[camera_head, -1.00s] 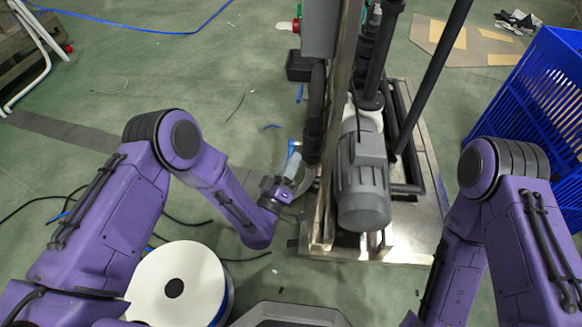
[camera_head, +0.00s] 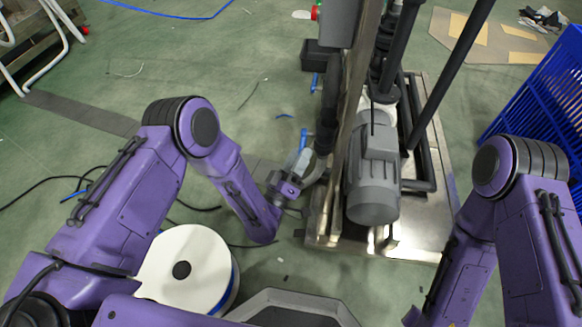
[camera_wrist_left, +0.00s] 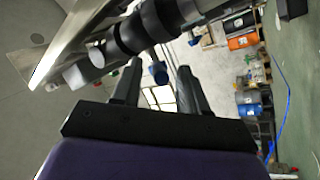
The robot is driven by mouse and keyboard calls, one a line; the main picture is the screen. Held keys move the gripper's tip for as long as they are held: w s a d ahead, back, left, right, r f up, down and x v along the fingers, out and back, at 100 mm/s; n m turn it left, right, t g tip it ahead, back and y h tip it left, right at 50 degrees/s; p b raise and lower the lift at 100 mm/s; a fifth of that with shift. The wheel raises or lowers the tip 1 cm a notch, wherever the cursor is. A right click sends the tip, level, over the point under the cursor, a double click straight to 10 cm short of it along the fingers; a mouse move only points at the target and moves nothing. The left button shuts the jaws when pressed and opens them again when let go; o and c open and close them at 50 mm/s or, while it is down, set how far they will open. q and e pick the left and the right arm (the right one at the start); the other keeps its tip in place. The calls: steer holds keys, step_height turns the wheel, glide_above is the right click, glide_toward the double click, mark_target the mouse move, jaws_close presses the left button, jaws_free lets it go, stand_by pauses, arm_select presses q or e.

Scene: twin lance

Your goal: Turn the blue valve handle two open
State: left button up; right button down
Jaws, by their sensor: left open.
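A blue valve handle (camera_head: 303,138) shows beside the dark vertical pipe on the left of the pump skid. A second blue handle (camera_head: 314,82) shows farther back along the same side. I cannot tell which one is handle two. My left gripper (camera_head: 301,163) is just in front of the nearer handle, with grey fingers pointing toward it. In the left wrist view my left gripper (camera_wrist_left: 159,66) has its fingers apart, and a round blue handle end (camera_wrist_left: 160,73) appears between their tips. I cannot tell whether they touch. My right gripper is out of view; only its arm shows.
The skid carries a grey motor (camera_head: 374,185), black pipes and a steel upright close to my left gripper's right side. A white spool (camera_head: 185,262) stands below my left arm. A blue crate (camera_head: 535,100) is at the right. Cables lie on the open floor at left.

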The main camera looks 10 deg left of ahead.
arm_select(q)
steer(key=v, duration=0.8)
steer(key=shift+s+a, duration=0.15)
steer(key=shift+s, duration=0.15)
